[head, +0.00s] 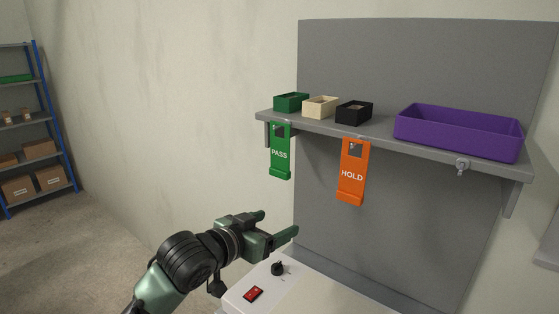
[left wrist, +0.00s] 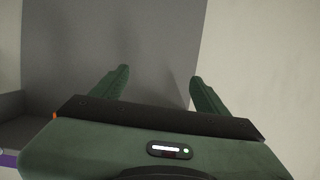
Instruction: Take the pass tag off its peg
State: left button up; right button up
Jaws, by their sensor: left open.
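The green pass tag (head: 280,154) hangs upright from the front edge of the shelf, near its left end. Its peg is mostly hidden behind the top of the tag. My left gripper (head: 279,224) is below the tag and apart from it, above the white machine. In the left wrist view the two fingers of the left gripper (left wrist: 158,85) are spread with nothing between them. The tag does not show in the left wrist view. My right gripper is in neither view.
An orange hold tag (head: 352,174) hangs right of the pass tag. The grey shelf (head: 385,132) carries three small boxes and a purple tray (head: 458,136). A white machine (head: 312,293) with a red switch (head: 253,294) and black knob (head: 278,268) stands below.

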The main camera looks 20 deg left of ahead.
aim_at(279, 143)
pick_arm(q)
jog(key=w+r+t, duration=0.1)
jog(key=r, duration=0.4)
jog(key=w+a+r+t+h, duration=0.1)
jog(key=r, duration=0.4)
jog(key=w+a+r+t, duration=0.1)
jog(key=r, duration=0.5)
jog(key=shift+w+a+r+h, duration=0.1)
jog(key=shift+w+a+h, duration=0.05)
jog(key=shift+w+h, duration=0.2)
jog(key=p+x, duration=0.4)
jog(key=x, duration=0.3)
jog(key=shift+w, duration=0.4)
jog(key=c, duration=1.4)
